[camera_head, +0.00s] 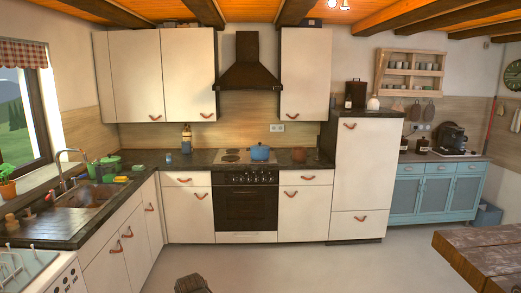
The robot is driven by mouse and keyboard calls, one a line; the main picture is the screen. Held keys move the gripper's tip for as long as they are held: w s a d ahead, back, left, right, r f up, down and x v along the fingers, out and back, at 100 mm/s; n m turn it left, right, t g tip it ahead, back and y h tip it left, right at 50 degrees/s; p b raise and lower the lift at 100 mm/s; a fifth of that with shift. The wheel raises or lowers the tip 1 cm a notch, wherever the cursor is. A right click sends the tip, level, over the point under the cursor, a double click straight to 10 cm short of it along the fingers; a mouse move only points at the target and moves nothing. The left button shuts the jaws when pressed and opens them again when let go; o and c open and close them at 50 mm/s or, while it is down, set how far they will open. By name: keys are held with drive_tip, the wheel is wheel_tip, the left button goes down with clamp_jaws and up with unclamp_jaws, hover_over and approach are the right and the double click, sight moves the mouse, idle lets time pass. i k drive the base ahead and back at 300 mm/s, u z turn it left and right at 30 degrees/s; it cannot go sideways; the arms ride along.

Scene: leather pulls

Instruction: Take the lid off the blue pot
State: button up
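The blue pot (260,153) stands on the cooktop at the back of the kitchen, right of the cooktop's middle. A blue lid (260,146) appears to sit on it, with a small knob on top, but it is too small to tell clearly. I cannot make out my gripper in this view. The pot is far from me, across the floor.
A brown pot (299,155) stands right of the blue pot. The oven (246,206) is below and the dark hood (247,68) above. A wooden table (485,250) is at right. The middle floor (320,268) is clear. A dark blocky shape at bottom centre is unclear.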

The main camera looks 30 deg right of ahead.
sight(260, 145)
drive_tip(key=z, duration=0.3)
drive_tip(key=i, duration=0.8)
drive_tip(key=z, duration=0.75)
drive_tip(key=i, duration=2.75)
drive_tip(key=u, duration=0.9)
drive_tip(key=i, duration=1.2)
drive_tip(key=z, duration=0.25)
